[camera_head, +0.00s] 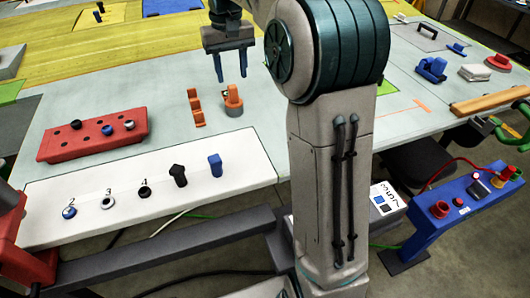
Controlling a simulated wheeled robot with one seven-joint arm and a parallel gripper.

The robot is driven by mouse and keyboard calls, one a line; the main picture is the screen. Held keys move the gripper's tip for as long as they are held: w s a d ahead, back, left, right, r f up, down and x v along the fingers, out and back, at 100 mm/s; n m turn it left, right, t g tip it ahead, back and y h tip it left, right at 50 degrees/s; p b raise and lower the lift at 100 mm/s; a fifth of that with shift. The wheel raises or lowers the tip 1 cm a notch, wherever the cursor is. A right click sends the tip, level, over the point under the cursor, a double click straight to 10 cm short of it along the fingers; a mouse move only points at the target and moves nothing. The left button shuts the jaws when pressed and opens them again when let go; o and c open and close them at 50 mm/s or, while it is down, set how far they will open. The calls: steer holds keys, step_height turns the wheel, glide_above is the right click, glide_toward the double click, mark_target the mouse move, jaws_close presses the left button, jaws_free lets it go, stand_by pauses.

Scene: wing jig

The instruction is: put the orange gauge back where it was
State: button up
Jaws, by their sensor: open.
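An orange notched piece (196,108), which looks like the gauge, lies on the pale grey table top (262,135), left of centre. A second orange part (232,95) sits right beside it on a round grey base (234,112); I cannot tell for sure which one is the gauge. My gripper (232,79) is open and empty, fingers pointing down. In the picture it is just above the second orange part, apart from it; its exact height is unclear. A faint orange mark (421,105) is on the table at the right.
A red block (95,142) with holes and several pegs stands at the left. A white board (110,228) in front holds numbered pegs and caps. Blue fixtures (431,69) and a wooden bar (490,100) are at the right. My arm hides the table's middle.

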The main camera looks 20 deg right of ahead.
steer(key=s+f+t, duration=0.1)
steer(key=s+f, duration=0.4)
steer(key=s, duration=0.8)
steer(key=s+f+t, duration=0.2)
steer(key=s+f, duration=0.3)
steer(key=s, duration=0.8)
steer(key=shift+s+d, duration=0.15)
steer(key=shift+s, duration=0.15)
